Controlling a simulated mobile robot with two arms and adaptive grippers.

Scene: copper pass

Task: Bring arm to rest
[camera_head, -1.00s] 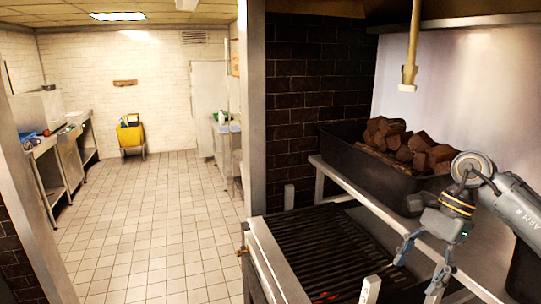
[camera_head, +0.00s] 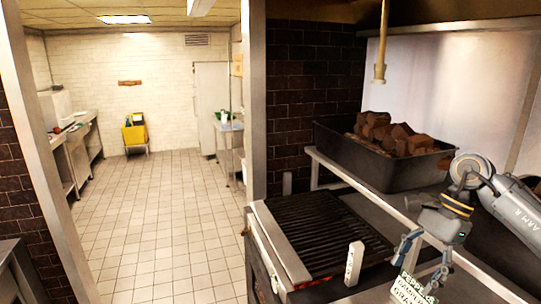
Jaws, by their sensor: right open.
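My right arm (camera_head: 510,205) comes in from the right edge. My right gripper (camera_head: 420,262) hangs from it, pointing down, with its two fingers apart. It is in front of the steel shelf and to the right of the grill (camera_head: 318,228). Nothing shows held between the fingers. A label with print on it (camera_head: 408,290) shows at the bottom edge, just below and behind the fingers; what it belongs to is cut off. My left gripper is not in the picture.
A black tray (camera_head: 375,168) of brown blocks (camera_head: 385,132) stands on the shelf behind the grill. A light upright handle (camera_head: 353,263) rises at the grill's front right. A rod (camera_head: 381,50) hangs above.

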